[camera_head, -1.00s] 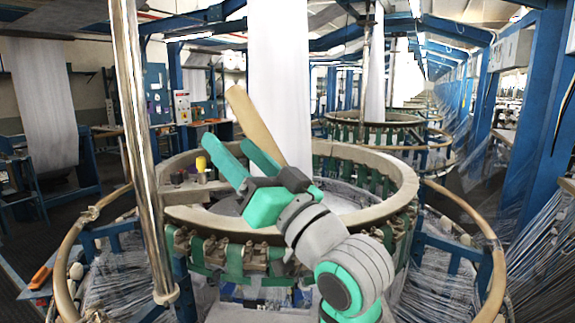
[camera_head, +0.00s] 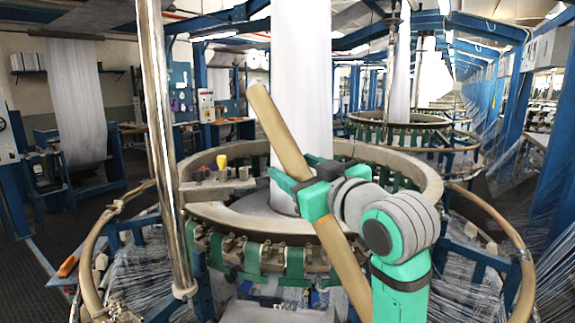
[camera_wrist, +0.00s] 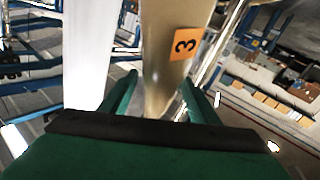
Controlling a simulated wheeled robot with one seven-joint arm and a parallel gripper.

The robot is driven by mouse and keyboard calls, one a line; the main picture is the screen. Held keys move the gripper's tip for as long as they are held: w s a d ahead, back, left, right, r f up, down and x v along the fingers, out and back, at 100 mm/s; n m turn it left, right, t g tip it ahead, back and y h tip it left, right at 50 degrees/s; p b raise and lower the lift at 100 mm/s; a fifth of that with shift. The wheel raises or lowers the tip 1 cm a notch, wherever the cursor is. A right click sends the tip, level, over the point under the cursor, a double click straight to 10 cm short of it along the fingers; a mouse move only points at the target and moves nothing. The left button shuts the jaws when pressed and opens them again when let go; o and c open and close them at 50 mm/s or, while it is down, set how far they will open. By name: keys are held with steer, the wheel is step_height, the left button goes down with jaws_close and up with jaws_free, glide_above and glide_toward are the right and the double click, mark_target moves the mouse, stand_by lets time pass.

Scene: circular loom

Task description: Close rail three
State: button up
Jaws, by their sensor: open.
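Rail three is a long tan bar (camera_head: 275,125) that slants from upper left to lower right across the front of the loom ring in the head view. In the wrist view the rail (camera_wrist: 172,50) carries an orange label with a black 3. My gripper (camera_head: 296,170) is at the middle of the rail, its two green fingers apart. In the wrist view the rail lies in the gap between the fingertips (camera_wrist: 158,84), with space showing beside it. Whether a finger touches it cannot be told. My gripper body and wrist hide part of the rail.
The round loom ring (camera_head: 225,215) stands behind the rail, with white fabric (camera_head: 300,70) rising from its middle. A shiny upright pole (camera_head: 160,130) is at left. A lower tan hoop (camera_head: 90,255) surrounds the loom. A yellow-topped object (camera_head: 222,160) stands on the ring's ledge.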

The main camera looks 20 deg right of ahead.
steer(key=shift+w+a, duration=0.15)
steer(key=shift+w, duration=0.8)
steer(key=shift+w+a, duration=0.15)
steer(key=shift+w, duration=0.75)
steer(key=shift+c, duration=0.7)
